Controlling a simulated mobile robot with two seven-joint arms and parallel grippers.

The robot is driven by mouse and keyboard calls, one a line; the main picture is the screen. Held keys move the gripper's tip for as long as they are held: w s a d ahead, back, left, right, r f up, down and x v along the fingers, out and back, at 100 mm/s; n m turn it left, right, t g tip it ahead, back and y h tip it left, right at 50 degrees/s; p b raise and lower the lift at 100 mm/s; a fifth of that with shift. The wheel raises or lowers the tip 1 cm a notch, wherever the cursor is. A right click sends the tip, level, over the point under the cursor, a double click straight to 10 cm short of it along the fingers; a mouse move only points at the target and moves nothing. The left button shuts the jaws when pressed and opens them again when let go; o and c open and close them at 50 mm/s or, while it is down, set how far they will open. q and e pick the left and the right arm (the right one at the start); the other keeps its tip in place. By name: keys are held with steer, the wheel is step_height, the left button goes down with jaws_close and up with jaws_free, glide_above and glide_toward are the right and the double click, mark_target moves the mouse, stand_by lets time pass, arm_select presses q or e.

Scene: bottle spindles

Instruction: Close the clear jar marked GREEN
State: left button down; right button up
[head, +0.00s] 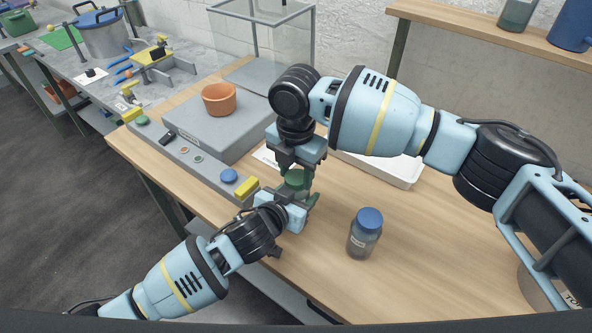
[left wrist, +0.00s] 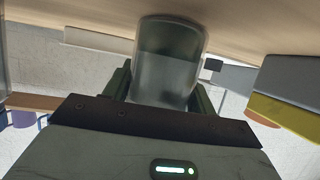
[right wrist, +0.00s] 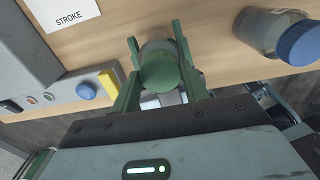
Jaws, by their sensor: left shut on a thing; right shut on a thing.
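The clear jar (left wrist: 170,62) is between my left gripper's green fingers (left wrist: 162,88) in the left wrist view. My left gripper (head: 304,203) is shut on it, low over the table. My right gripper (head: 296,172) points down from above and is shut on a round green lid (right wrist: 160,74). In the right wrist view the lid lies in line with the jar, whose clear wall (right wrist: 154,48) shows just past it. The lid also shows in the head view (head: 295,180). The fingers hide the rim, so I cannot tell whether the lid is seated. No GREEN marking is readable.
A clear jar with a blue lid (head: 365,235) stands upright to the right. A grey fixture (head: 205,140) with an orange pot (head: 219,98), a blue knob (head: 229,176) and a yellow block (head: 247,187) is at left. A white tray (head: 408,176) lies behind my right arm.

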steer(key=shift+m, duration=1.7)
steer(key=o, duration=1.1)
steer(key=shift+r, duration=2.25)
steer(key=shift+c, duration=0.2)
